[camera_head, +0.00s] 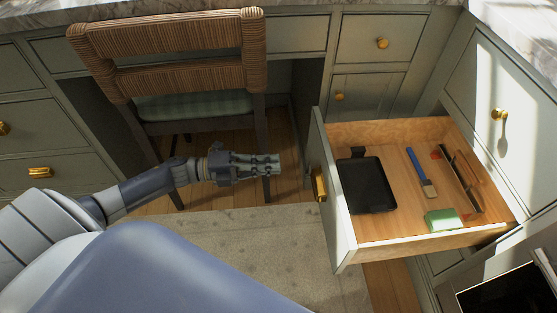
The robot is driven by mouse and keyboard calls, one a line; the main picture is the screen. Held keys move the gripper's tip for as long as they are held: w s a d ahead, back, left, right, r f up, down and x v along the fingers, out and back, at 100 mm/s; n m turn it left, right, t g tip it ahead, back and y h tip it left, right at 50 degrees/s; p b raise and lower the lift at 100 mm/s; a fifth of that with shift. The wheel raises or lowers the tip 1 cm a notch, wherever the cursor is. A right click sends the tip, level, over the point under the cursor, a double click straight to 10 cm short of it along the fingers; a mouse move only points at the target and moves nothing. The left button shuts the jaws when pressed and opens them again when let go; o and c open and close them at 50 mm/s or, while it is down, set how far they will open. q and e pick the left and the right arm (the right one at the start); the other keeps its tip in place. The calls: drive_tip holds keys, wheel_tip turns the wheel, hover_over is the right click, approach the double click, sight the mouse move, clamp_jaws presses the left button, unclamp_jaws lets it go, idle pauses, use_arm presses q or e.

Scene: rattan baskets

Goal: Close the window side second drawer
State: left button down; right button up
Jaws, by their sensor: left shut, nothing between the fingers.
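The open drawer (427,241) juts out from the cabinet on the right, its front panel facing left with a brass knob (320,187). Inside lie a black tray-like item (367,186), a blue-handled brush (417,166), a green block (443,220) and a thin dark tool (463,182). My left gripper (277,163) is shut and empty. It points right, in front of the chair and a short way left of the drawer front, apart from it. My right gripper is not in view.
A wicker-backed chair (175,75) with a green cushion stands at the desk recess, behind my left gripper. A closed drawer with a brass knob (502,115) is above the open one. A dark-screened object (510,295) is at lower right. A pale rug (250,235) covers the floor.

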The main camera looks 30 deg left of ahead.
sight(326, 160)
use_arm(q)
drive_tip(key=x, duration=1.1)
drive_tip(key=shift+w+d+b, duration=0.15)
drive_tip(key=shift+b, duration=0.25)
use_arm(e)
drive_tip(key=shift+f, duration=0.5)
